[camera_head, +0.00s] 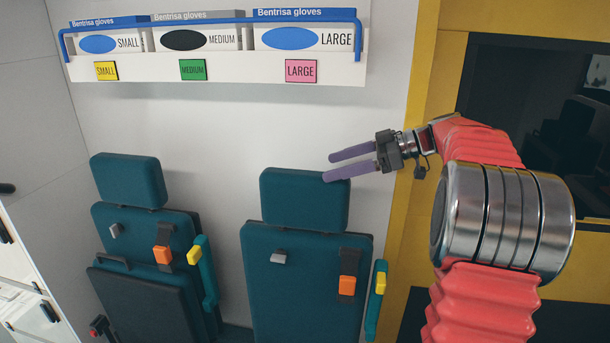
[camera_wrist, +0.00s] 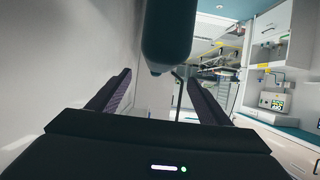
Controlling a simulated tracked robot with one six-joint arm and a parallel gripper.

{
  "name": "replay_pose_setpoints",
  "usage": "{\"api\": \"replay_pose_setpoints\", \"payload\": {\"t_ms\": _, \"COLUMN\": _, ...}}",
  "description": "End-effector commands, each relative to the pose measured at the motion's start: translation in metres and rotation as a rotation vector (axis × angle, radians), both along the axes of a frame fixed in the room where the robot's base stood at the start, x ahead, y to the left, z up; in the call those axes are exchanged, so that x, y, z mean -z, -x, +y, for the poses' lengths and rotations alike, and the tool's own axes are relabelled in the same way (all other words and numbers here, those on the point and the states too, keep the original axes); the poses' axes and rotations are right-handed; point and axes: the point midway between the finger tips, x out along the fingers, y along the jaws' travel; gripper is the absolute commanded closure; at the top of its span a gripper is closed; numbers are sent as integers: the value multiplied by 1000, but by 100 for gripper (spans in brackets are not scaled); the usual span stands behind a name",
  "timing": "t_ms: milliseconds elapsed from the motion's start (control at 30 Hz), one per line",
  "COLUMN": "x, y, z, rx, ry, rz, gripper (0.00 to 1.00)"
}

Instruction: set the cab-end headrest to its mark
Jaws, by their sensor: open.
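Two teal seats stand against the white wall, each with a padded headrest on top: a left headrest (camera_head: 128,180) and a right headrest (camera_head: 304,200). I cannot tell from the pictures which is the cab-end one, and no height mark shows. My gripper (camera_head: 328,168) is open and empty, with purple fingers pointing left at the right headrest's upper right corner. The lower finger overlaps that corner; contact is unclear. In the wrist view a dark teal padded shape (camera_wrist: 168,32), apparently the headrest, shows above and between the finger tips (camera_wrist: 152,72).
A glove rack (camera_head: 215,70) with a blue rail is on the wall above the seats. Orange buckles (camera_head: 347,286) and teal armrests (camera_head: 375,300) with yellow tops are at the seats. A yellow-framed dark panel (camera_head: 535,110) is behind my arm. Bare wall separates the headrests.

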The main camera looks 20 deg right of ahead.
Motion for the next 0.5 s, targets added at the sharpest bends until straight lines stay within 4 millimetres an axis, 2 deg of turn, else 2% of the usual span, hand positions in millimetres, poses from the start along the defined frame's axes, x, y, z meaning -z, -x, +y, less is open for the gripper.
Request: {"api": "replay_pose_setpoints", "payload": {"t_ms": 500, "x": 30, "y": -40, "z": 60, "rx": -1, "ry": -1, "rz": 1, "gripper": 28}}
